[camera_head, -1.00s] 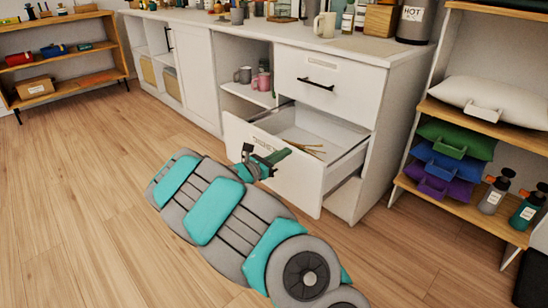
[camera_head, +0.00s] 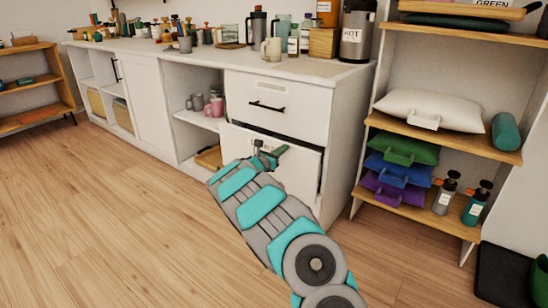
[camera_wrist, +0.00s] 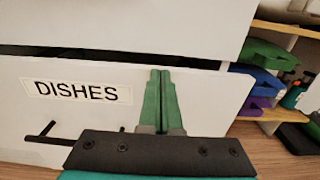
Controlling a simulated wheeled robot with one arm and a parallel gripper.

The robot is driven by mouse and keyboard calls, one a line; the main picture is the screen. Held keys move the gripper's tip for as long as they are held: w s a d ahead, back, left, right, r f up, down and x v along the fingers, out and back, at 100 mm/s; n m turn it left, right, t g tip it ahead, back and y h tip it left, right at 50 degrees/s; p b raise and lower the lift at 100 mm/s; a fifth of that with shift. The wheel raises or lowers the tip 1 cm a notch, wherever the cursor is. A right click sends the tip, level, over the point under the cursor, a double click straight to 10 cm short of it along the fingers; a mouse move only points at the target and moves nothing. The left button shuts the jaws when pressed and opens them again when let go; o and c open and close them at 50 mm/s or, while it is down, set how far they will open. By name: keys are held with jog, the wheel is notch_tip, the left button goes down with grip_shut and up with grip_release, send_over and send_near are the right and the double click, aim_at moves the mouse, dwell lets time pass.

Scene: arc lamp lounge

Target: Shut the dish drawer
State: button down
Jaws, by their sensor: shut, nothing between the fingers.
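The dish drawer (camera_head: 299,175) is the lower drawer of the white cabinet, under a drawer with a black handle. Its front stands slightly out, with a dark gap along its top edge. In the wrist view its front (camera_wrist: 205,88) carries a label reading DISHES (camera_wrist: 76,92) and a black bar handle (camera_wrist: 48,133) at the lower left. My gripper (camera_head: 277,154) is at the upper part of the drawer front. Its green fingers (camera_wrist: 161,78) are together and empty, pointing at the front near its top edge; whether they touch it I cannot tell.
The cabinet top (camera_head: 200,52) holds jars, mugs and a flask (camera_head: 356,30). An open compartment to the left holds mugs (camera_head: 214,107). A wooden shelf (camera_head: 450,145) with pillows and bottles stands to the right. The wooden floor (camera_head: 120,220) at left is clear.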

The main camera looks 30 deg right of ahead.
jog(key=shift+x, duration=1.15)
